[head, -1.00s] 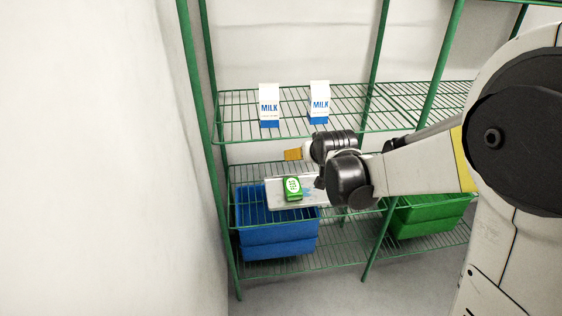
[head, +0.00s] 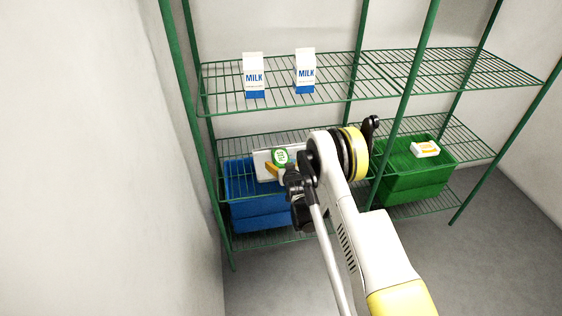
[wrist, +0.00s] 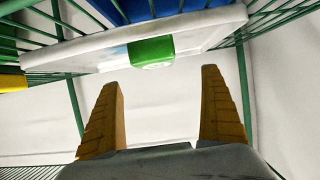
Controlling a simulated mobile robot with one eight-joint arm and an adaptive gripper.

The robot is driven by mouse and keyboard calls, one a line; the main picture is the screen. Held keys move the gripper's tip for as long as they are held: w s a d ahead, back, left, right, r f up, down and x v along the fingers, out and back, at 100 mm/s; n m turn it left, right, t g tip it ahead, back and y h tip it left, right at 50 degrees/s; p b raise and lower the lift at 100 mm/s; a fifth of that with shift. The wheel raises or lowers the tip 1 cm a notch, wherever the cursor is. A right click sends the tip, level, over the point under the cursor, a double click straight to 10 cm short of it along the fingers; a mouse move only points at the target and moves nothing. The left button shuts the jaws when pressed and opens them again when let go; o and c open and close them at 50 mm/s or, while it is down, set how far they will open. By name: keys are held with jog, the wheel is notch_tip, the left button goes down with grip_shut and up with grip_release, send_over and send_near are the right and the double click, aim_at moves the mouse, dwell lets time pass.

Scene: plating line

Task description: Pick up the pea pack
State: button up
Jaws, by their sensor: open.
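The green pea pack (head: 280,157) with a round white label is on a white board (head: 262,162) on the middle shelf. In the wrist view the pack (wrist: 151,52) shows its green side at the edge of the white board (wrist: 85,50). My gripper (wrist: 162,95) is open and empty, its two orange fingers apart, with the pack beyond and between them, not touched. In the head view one orange finger of my gripper (head: 271,168) shows just below the pack; my wrist hides the rest and part of the board.
Two milk cartons, left (head: 253,76) and right (head: 305,71), stand on the shelf above. A blue bin (head: 250,207) is under the board. A green bin (head: 398,186) is to the right, with a small white-and-orange pack (head: 425,149) at it. Green posts frame the rack.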

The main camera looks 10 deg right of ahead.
aim_at(281, 158)
jog(key=b+x, duration=0.1)
jog(key=x, duration=0.2)
jog(key=shift+w+f, duration=0.2)
jog(key=shift+w, duration=0.05)
jog(key=b+x, duration=0.1)
jog(key=x, duration=0.2)
jog(key=b+x, duration=0.1)
jog(key=shift+w+d+f+b, duration=0.1)
jog(key=shift+d+f+b, duration=0.25)
jog(key=shift+f, duration=0.15)
jog(key=shift+w, duration=0.4)
jog(key=shift+r, duration=0.1)
jog(key=c, duration=1.5)
